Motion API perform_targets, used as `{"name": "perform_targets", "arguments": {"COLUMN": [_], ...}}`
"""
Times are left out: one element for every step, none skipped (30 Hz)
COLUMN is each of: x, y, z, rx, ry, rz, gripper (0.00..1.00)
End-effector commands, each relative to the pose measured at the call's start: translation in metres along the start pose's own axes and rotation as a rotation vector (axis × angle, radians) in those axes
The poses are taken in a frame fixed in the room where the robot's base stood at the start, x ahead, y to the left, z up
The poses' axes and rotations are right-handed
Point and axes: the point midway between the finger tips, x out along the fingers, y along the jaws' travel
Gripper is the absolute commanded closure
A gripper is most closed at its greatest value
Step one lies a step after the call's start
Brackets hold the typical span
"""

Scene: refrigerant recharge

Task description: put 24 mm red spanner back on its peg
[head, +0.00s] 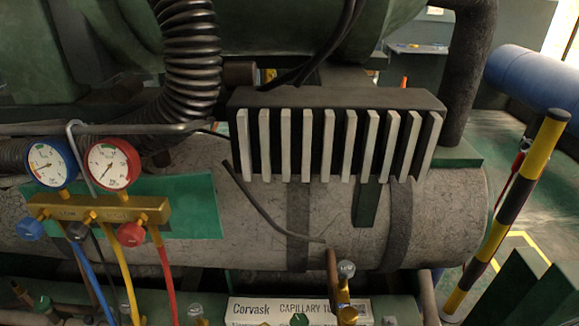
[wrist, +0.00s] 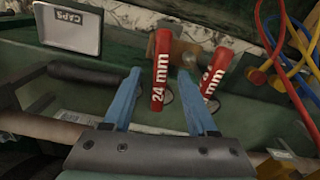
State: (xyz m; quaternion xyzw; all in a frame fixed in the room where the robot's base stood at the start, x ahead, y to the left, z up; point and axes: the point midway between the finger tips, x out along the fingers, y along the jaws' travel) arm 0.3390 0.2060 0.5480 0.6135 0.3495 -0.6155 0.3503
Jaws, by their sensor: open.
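In the wrist view, a red handle marked "24 mm" (wrist: 161,75) stands nearly upright in the picture, by a brass fitting (wrist: 190,52). A second red handle (wrist: 216,72) with similar white lettering slants just right of it. I cannot tell whether they are two spanners or parts of one. My gripper (wrist: 160,76) is open, its blue fingers appearing on either side of the first handle. I cannot tell whether that handle is between the fingers or beyond them. No peg can be made out. The head view shows neither red spanner nor gripper.
A tray labelled "CAPS" (wrist: 70,27) lies at upper left of the wrist view, with red, yellow and blue hoses (wrist: 290,45) at right. The head view shows a gauge manifold (head: 98,207), a finned block (head: 335,135) and a white "Capillary" box (head: 262,311).

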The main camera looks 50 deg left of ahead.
Motion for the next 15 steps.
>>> {"name": "perform_targets", "arguments": {"x": [-0.01, -0.015, -0.024, -0.03, -0.036, -0.046, -0.052, -0.059, -0.068, -0.074, -0.08, -0.088, -0.093, -0.098, -0.104], "y": [-0.001, -0.001, -0.001, -0.001, -0.001, -0.002, -0.002, -0.002, -0.001, -0.001, -0.001, -0.001, -0.001, -0.001, -0.001], "z": [-0.002, -0.002, -0.002, -0.002, -0.002, -0.003, -0.002, -0.002, -0.002, -0.002, -0.001, -0.002, -0.002, -0.001, -0.001], "rx": [0.001, 0.002, 0.003, 0.003, 0.004, 0.004, 0.004, 0.004, 0.003, 0.004, 0.005, 0.004, 0.004, 0.003, 0.004], "ry": [0.005, 0.005, 0.005, 0.006, 0.007, 0.007, 0.005, 0.007, 0.007, 0.006, 0.005, 0.006, 0.005, 0.004, 0.004], "rz": [-0.001, -0.002, -0.001, -0.002, -0.001, -0.002, -0.003, -0.002, -0.001, -0.002, -0.003, -0.002, -0.002, -0.002, -0.002], "gripper": [0.42, 0.42, 0.42, 0.42, 0.42, 0.42, 0.42, 0.42, 0.42, 0.42, 0.42, 0.42, 0.42, 0.42, 0.42]}}
